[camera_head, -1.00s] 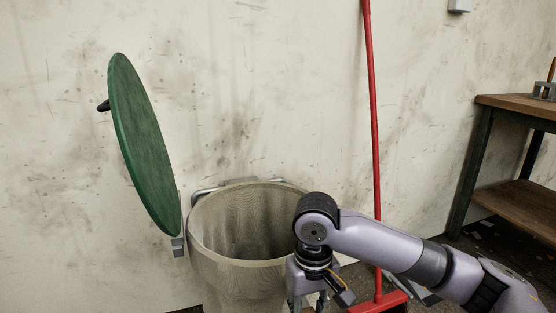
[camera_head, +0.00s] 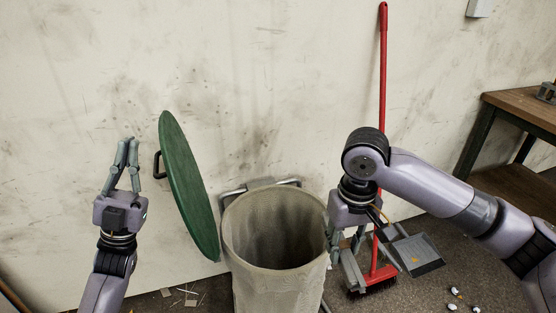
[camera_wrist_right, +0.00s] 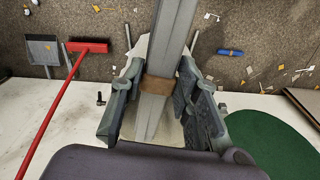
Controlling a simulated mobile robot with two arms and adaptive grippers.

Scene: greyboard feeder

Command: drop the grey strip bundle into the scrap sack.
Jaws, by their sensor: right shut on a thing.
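The grey strip bundle (camera_wrist_right: 160,85) is long and flat-sided, with a brown band, between my right gripper's fingers in the right wrist view. In the head view its lower end (camera_head: 353,272) shows beside the sack's right side. My right gripper (camera_head: 347,243) is shut on it, right of the sack opening. The scrap sack (camera_head: 258,287) is beige, upright and open-mouthed. Its green lid (camera_head: 188,185) stands tilted up on the left.
A red broom (camera_head: 382,120) leans on the wall behind my right arm. A grey dustpan (camera_head: 418,254) lies beside it. A wooden table (camera_head: 520,105) stands at the right. Scraps litter the floor, and a blue object (camera_wrist_right: 230,52) lies there.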

